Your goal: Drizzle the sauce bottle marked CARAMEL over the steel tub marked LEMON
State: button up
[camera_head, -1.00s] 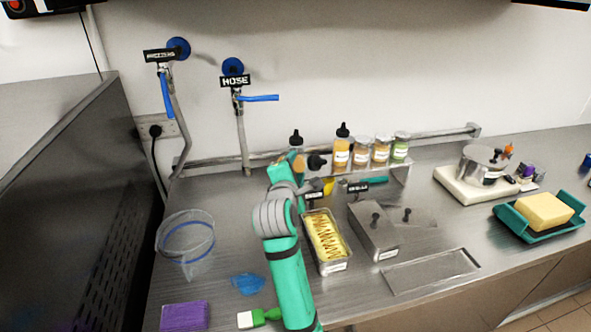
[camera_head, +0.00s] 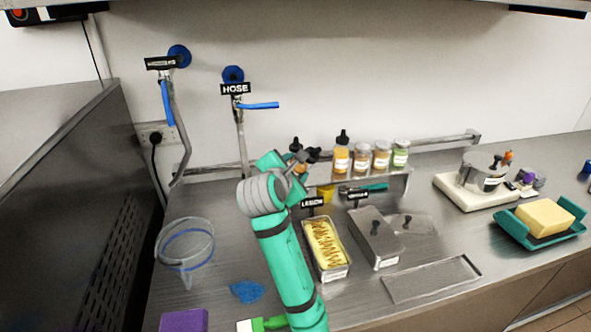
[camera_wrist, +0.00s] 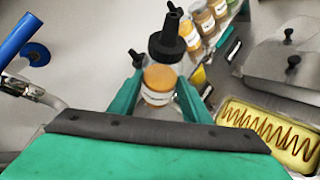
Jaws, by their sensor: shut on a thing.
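My gripper (camera_wrist: 157,92) is shut on a sauce bottle (camera_wrist: 158,84) with a black cap and orange-brown contents. Its label is too small to read. In the head view my arm partly hides it, and my gripper (camera_head: 300,166) is close to the back shelf, behind and left of the tubs. The steel tub (camera_head: 334,274) stands behind my forearm's right side, with the LEMON sign (camera_head: 312,202) at its back. It holds yellow ice cream with a brown zigzag of sauce on top, which also shows in the wrist view (camera_wrist: 268,130).
A lidded steel tub (camera_head: 374,238) stands right of the LEMON tub. Another sauce bottle (camera_head: 342,158) and several jars (camera_head: 381,157) line the back shelf. A clear bucket (camera_head: 186,246) stands at left. The far right holds a teal tray (camera_head: 570,232) with a yellow block.

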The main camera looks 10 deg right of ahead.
aim_at(299, 166)
jog(key=shift+r+n+g+h, duration=0.4)
jog(key=shift+r+n+g, duration=0.2)
jog(key=shift+n, duration=0.3)
jog(key=n+g+h, duration=0.2)
jog(key=n, duration=0.1)
jog(key=shift+r+g, duration=0.3)
jog(key=shift+r, duration=0.1)
jog(key=shift+s, duration=0.1)
jog(key=shift+s+a, duration=0.2)
jog(key=shift+s, duration=0.85)
jog(key=shift+s+a, duration=0.3)
jog(key=shift+s, duration=0.25)
jog(key=s+a, duration=0.1)
jog(key=s, duration=1)
jog(key=shift+s+a, duration=0.25)
jog(key=shift+a, duration=0.05)
